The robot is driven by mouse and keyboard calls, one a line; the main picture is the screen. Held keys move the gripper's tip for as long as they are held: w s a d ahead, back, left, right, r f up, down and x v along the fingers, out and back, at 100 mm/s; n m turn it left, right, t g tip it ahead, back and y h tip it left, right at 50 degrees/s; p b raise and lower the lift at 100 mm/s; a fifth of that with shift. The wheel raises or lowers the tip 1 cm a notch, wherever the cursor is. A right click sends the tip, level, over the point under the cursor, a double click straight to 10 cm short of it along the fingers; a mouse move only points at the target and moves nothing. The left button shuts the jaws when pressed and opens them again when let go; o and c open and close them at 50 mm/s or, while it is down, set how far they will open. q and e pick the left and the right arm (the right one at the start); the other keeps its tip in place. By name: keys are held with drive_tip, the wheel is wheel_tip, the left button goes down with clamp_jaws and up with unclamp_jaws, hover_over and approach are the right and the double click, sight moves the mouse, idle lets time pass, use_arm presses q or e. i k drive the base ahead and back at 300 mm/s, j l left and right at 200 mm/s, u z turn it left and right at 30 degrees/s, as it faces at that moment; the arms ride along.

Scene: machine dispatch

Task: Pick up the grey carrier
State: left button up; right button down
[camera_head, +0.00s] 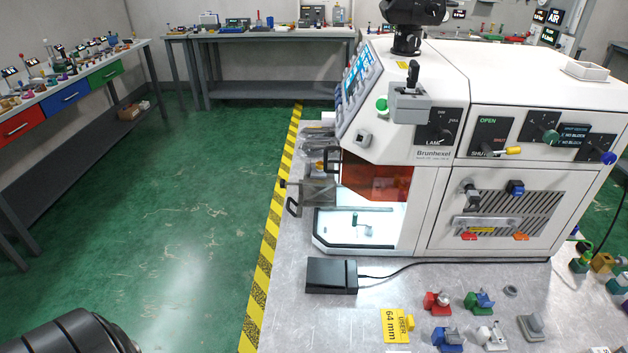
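A grey carrier (532,326) stands on the metal bench top at the lower right, in front of the white machine. It is a small block with a raised upright part. A white carrier (492,336) is close on its left, and a small grey ring (510,290) lies behind it. Neither gripper can be made out in the head view. A dark rounded part at the lower left edge looks like mine, but no fingers show on it.
A yellow 64 mm card (396,326) and a black box (331,275) with a cable lie left. The white machine (500,200) rises behind.

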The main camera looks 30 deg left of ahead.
sight(315, 171)
drive_tip(key=j+z, duration=0.1)
drive_tip(key=j, duration=1.3)
drive_tip(key=i, duration=0.05)
